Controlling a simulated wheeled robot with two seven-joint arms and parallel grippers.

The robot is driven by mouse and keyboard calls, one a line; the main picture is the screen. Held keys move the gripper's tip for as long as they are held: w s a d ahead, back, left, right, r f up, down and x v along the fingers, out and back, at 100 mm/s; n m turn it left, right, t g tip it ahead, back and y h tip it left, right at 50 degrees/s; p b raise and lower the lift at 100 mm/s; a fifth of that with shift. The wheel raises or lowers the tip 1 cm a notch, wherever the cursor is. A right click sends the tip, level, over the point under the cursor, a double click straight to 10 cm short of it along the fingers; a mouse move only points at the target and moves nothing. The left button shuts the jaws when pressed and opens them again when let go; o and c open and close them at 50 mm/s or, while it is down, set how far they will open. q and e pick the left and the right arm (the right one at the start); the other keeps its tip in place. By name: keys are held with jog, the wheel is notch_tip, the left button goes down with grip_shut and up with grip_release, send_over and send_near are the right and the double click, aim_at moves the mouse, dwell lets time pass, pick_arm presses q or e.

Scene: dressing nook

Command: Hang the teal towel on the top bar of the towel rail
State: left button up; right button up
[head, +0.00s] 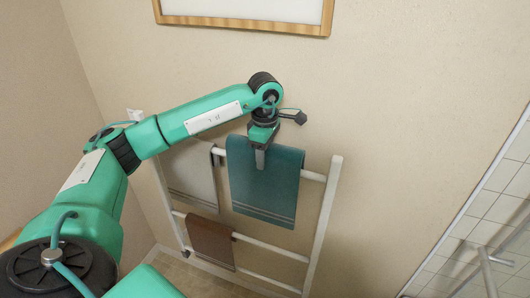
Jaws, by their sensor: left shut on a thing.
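The teal towel (265,185) hangs at the top bar (313,176) of the white towel rail (325,225), with a pale stripe near its lower edge. My left gripper (261,158) is at the towel's upper part and is shut on it. Whether the towel's weight rests on the bar cannot be told. My right gripper is not in view.
A light grey towel (190,172) hangs on the top bar to the left. A brown towel (211,242) hangs on the lower bar (270,247). The wall is close behind the rail. A wood-framed panel (245,18) is above, and white tiles (480,215) are at the right.

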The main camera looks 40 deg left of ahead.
pick_arm(q)
jog(key=shift+f+b, duration=1.6)
jog(key=shift+f, duration=0.75)
jog(key=o, duration=1.4)
